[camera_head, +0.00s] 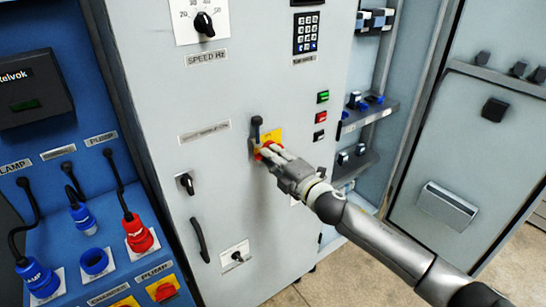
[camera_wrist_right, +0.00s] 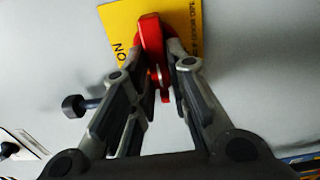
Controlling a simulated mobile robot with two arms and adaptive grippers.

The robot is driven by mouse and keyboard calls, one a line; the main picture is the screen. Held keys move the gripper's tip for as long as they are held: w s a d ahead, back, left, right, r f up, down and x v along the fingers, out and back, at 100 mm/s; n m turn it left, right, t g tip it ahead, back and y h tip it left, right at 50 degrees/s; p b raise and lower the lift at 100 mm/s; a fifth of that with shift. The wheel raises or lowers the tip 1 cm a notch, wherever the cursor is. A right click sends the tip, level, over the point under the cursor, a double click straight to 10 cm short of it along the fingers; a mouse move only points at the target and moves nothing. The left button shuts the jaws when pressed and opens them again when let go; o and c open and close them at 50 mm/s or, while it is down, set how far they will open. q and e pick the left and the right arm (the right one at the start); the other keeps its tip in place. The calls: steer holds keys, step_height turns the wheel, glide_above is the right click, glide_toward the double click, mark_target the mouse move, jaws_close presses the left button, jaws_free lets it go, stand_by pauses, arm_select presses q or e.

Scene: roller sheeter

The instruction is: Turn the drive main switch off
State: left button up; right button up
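The drive main switch is a red rotary handle (camera_wrist_right: 152,38) on a yellow plate (camera_wrist_right: 184,18), fixed to the grey cabinet door. In the head view the yellow plate (camera_head: 274,135) shows at the door's middle, and the handle is mostly hidden by my right gripper (camera_head: 266,151). In the wrist view, the right gripper's fingers (camera_wrist_right: 158,52) are closed in on both sides of the handle and appear to touch it. The handle stands upright in that view. My left gripper is not in view.
A black lever (camera_head: 256,128) sticks out just left of the yellow plate. The cabinet also has a speed dial (camera_head: 204,24), a keypad (camera_head: 306,33), a small black knob (camera_head: 186,183) and a door handle (camera_head: 199,240). A blue panel with plugs (camera_head: 138,235) stands left.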

steer(key=o, duration=0.4)
steer(key=shift+s, duration=0.1)
steer(key=v, duration=1.2)
steer(key=shift+f, duration=0.1)
stand_by(0.4)
